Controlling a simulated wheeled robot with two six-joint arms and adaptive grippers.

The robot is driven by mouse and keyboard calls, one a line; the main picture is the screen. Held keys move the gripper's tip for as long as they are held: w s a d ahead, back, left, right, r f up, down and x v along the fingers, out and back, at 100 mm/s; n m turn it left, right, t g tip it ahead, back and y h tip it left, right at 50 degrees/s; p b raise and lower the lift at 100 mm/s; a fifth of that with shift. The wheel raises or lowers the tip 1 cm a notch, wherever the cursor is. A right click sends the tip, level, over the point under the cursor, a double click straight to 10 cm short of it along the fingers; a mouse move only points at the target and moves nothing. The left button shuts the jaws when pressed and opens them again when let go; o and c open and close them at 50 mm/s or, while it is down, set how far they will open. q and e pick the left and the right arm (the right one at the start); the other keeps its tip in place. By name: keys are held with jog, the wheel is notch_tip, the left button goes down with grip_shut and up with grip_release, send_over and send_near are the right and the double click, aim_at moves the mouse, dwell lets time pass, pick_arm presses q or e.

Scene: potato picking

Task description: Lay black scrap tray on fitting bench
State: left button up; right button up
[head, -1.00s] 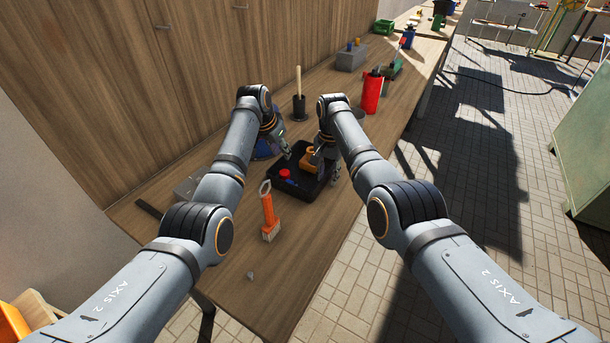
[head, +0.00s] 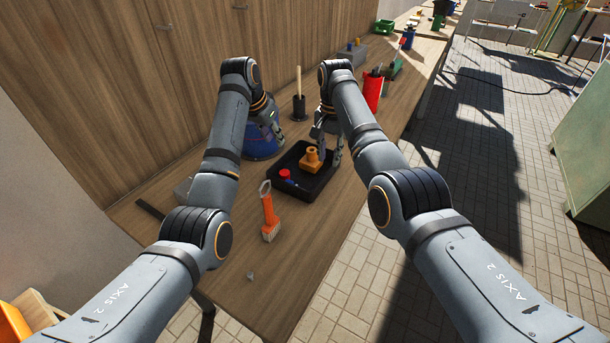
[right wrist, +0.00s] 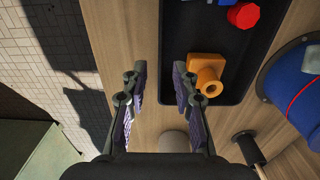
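The black scrap tray (head: 325,184) lies flat on the wooden fitting bench (head: 235,272). It holds an orange fitting (head: 311,159), a red piece (head: 284,174) and a blue piece (head: 291,183). In the right wrist view the tray (right wrist: 213,41) is at upper right. My right gripper (head: 330,147) is at the tray's far right corner; in the right wrist view its fingers (right wrist: 159,72) are apart with nothing between them, beside the tray's edge. My left gripper (head: 277,133) is behind the tray, in front of a blue round object (head: 262,147); its fingers are too small to read.
A red cylinder (head: 373,92) and a dark holder with a wooden handle (head: 299,106) stand behind.

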jog(key=shift+r, duration=2.1)
